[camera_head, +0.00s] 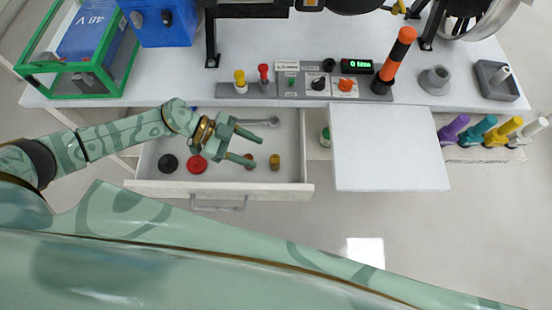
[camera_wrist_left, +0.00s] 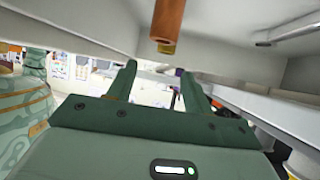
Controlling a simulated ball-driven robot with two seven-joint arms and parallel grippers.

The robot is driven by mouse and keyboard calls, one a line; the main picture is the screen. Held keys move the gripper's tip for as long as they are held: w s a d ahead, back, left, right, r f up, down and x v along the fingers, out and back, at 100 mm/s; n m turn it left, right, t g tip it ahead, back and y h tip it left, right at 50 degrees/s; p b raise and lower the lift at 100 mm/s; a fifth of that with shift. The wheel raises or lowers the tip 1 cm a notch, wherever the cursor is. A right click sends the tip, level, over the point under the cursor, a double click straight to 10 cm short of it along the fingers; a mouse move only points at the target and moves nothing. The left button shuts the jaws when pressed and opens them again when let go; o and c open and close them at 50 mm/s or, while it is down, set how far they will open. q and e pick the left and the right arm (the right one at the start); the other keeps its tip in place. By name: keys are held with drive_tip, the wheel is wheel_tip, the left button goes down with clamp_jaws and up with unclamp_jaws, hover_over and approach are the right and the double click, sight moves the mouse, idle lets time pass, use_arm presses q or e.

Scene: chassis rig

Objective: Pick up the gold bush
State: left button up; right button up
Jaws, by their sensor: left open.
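The gold bush (camera_head: 274,162) is a small gold cylinder standing in the right part of the open drawer (camera_head: 295,187). A copper-coloured bush (camera_head: 248,161) stands just left of it, partly covered by a fingertip. My left gripper (camera_head: 254,150) is open and empty over the drawer, its fingers pointing right, with the gold bush just beyond the fingertips. In the left wrist view, the copper bush (camera_wrist_left: 168,20) hangs at the top edge of the picture, with a bit of the gold bush (camera_wrist_left: 168,47) behind it. My right gripper is not in view.
The drawer also holds a black disc (camera_head: 168,163), a red disc (camera_head: 197,164) and a wrench (camera_head: 262,122). A white panel (camera_head: 389,150) sits right of the drawer. A control strip (camera_head: 305,86) and an orange-black post (camera_head: 397,58) stand on the bench behind.

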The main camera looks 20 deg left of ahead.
sight(273, 158)
use_arm(q)
drive_tip(key=x, duration=0.2)
drive_tip(key=shift+w+d+f, duration=0.1)
drive_tip(key=shift+d+f, duration=0.15)
drive_tip(key=shift+d, duration=0.1)
drive_tip(key=d+f+b, duration=0.1)
drive_tip(key=w+d+f+b, duration=0.1)
drive_tip(key=d+f+b, duration=0.1)
drive_tip(key=shift+d, duration=0.2)
drive_tip(key=shift+d+f, duration=0.1)
drive_tip(key=shift+d, duration=0.2)
drive_tip(key=c, duration=1.1)
